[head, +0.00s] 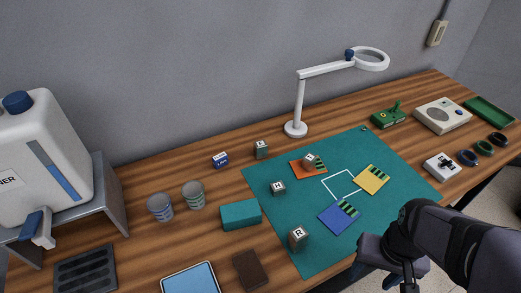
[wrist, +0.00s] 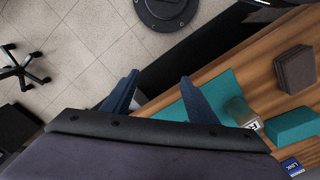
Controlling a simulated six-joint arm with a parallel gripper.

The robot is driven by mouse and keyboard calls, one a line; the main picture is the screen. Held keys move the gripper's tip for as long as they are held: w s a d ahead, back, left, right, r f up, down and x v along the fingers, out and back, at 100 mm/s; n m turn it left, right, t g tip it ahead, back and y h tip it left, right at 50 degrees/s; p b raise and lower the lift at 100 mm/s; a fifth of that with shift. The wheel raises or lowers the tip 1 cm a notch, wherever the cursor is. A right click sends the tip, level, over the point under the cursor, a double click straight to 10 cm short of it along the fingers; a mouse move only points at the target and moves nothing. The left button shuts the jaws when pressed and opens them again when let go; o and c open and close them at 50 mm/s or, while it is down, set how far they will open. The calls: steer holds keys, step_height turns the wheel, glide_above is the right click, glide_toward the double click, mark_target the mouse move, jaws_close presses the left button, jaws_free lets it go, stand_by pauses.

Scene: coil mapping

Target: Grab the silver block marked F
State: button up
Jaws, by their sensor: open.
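Several small silver-grey lettered blocks stand on the table. In the head view, the nearest block (head: 298,238) reads R and sits on the teal mat's left front part. Another block (head: 278,188) on the mat looks like H. A third (head: 262,149) stands just behind the mat's back left edge, its letter too small to be sure. A fourth (head: 311,161) sits on the orange card, letter unclear. I cannot tell which is F. My gripper (wrist: 160,95) is open and empty, over the table's front edge, right of the R block. A block (wrist: 241,112) shows right of its fingers in the wrist view.
The teal mat (head: 265,215) also holds orange, yellow (head: 371,180) and blue (head: 338,220) cards. A teal box (head: 241,214), brown block (head: 250,269) and two cups (head: 193,195) stand to its left. A lamp (head: 296,129) stands behind. The mat's middle is mostly flat.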

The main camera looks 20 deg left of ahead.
step_height(320, 180, up, 5)
steer(key=w+a+f+n+t+y+b, duration=0.1)
steer(key=w+a+n+t, duration=0.3)
steer(key=w, duration=0.6)
steer(key=w+a+f+m+t+b, duration=0.15)
steer(key=w+a, duration=0.35)
steer(key=w, duration=0.5)
steer(key=n+t+y+b, duration=0.3)
steer(key=n+t+y, duration=0.2)
steer(key=y, duration=0.2)
glide_toward(262, 147)
steer(key=shift+w+a+f, duration=0.2)
steer(key=shift+w, duration=0.35)
steer(key=shift+w+a+f, duration=0.2)
steer(key=shift+w+f, duration=0.05)
steer(key=shift+w, duration=0.35)
steer(key=shift+f+y, duration=0.25)
steer(key=shift+y, duration=0.05)
steer(key=shift+p+x, duration=1.5)
steer(key=shift+x, duration=2.15)
steer(key=shift+s+a, duration=0.15)
steer(key=shift+a, duration=0.05)
